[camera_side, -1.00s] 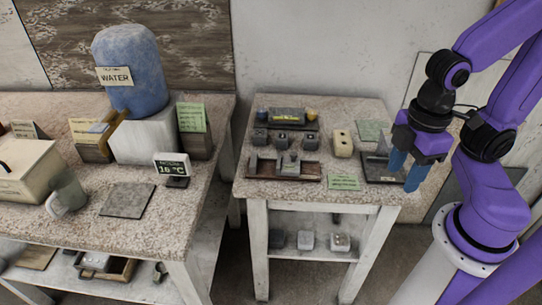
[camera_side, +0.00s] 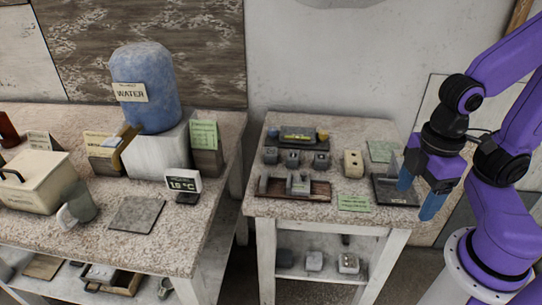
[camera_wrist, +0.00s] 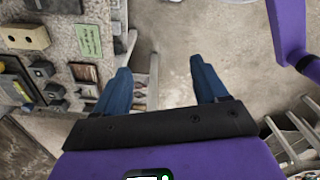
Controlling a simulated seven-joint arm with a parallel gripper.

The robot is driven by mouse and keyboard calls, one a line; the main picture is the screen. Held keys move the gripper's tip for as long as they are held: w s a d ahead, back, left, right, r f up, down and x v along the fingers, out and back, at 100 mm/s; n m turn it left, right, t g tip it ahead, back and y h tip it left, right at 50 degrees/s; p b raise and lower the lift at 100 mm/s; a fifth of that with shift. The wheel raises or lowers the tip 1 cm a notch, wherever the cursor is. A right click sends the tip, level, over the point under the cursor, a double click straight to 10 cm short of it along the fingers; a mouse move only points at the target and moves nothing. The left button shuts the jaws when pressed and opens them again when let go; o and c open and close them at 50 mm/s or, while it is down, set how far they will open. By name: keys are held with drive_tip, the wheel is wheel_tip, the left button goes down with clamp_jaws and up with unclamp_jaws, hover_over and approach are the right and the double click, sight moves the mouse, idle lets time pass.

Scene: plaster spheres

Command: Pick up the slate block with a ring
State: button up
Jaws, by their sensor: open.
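Several small dark grey blocks stand in a row on the right-hand table: a left one (camera_side: 270,155), a middle one (camera_side: 293,158) and a right one (camera_side: 321,160). They have markings on their faces, too small to read, so I cannot tell which has a ring. Dark blocks also show at the left of the wrist view (camera_wrist: 42,70). My gripper (camera_side: 419,194) is open and empty, near the table's right edge and well to the right of the blocks.
A brown tray (camera_side: 262,190) with upright pieces lies in front of the row. A cream block with holes (camera_side: 352,163) stands right of it. A dark plate with an upright (camera_side: 395,190) is close to my gripper. More blocks (camera_side: 314,261) sit on the lower shelf.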

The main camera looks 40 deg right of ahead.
drive_tip(key=w+a+r+m, duration=0.2)
drive_tip(key=w+a+m, duration=0.3)
drive_tip(key=w, duration=0.6)
drive_tip(key=m+t+h, duration=0.2)
drive_tip(key=m+h, duration=0.1)
drive_tip(key=m, duration=1.3)
hover_over(271, 151)
drive_tip(key=s+a, duration=0.1)
wheel_tip(271, 151, down, 14)
drive_tip(key=shift+a+f, duration=0.1)
drive_tip(key=shift+f, duration=0.1)
drive_tip(key=shift+x, duration=2.65)
drive_tip(key=shift+s+a, duration=0.15)
drive_tip(key=shift+a, duration=0.05)
